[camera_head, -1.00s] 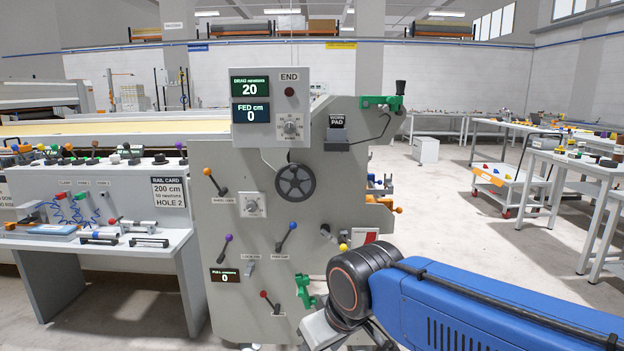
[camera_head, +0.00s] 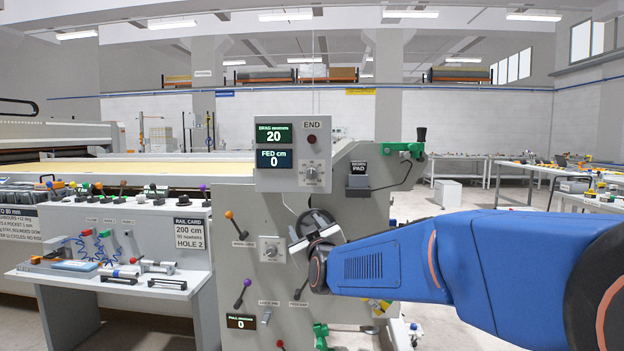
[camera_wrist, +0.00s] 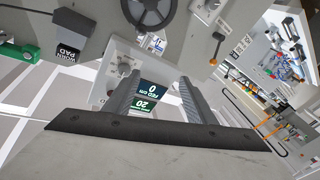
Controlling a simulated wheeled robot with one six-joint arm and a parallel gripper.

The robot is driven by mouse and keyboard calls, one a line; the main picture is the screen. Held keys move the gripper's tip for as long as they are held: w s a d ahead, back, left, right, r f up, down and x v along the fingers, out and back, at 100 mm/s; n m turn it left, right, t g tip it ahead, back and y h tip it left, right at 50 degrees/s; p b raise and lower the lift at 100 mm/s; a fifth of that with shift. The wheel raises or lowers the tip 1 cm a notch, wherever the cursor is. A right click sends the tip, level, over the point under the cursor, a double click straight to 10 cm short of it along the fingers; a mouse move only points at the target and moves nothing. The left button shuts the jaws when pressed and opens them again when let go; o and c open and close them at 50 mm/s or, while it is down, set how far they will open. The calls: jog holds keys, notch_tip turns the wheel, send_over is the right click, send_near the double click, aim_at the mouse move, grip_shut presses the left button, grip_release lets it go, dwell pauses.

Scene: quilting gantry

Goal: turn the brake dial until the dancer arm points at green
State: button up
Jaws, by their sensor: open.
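A second dial (camera_head: 270,250) is on the machine's side panel, lower left. I cannot tell from the lettering which is the brake dial. My gripper (camera_head: 312,222) is open and empty in front of the panel, below the box. In the wrist view, my spread fingers (camera_wrist: 160,82) have the displays between them, upside down. I cannot clearly make out the dancer arm or its green mark.
The drag display (camera_head: 274,134) reads 20 and the fed display (camera_head: 274,159) reads 0. A purple lever (camera_head: 242,291) and an orange-knobbed lever (camera_head: 236,227) stick out nearby.

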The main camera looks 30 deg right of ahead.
jog(key=w+d+r+t+h, duration=0.2)
jog(key=d+r+h, duration=0.2)
jog(key=d+r, duration=0.1)
send_near(311, 175)
jog(key=shift+m, duration=0.4)
jog(key=x, duration=0.8)
jog(key=shift+r, duration=0.15)
jog(key=c, duration=1)
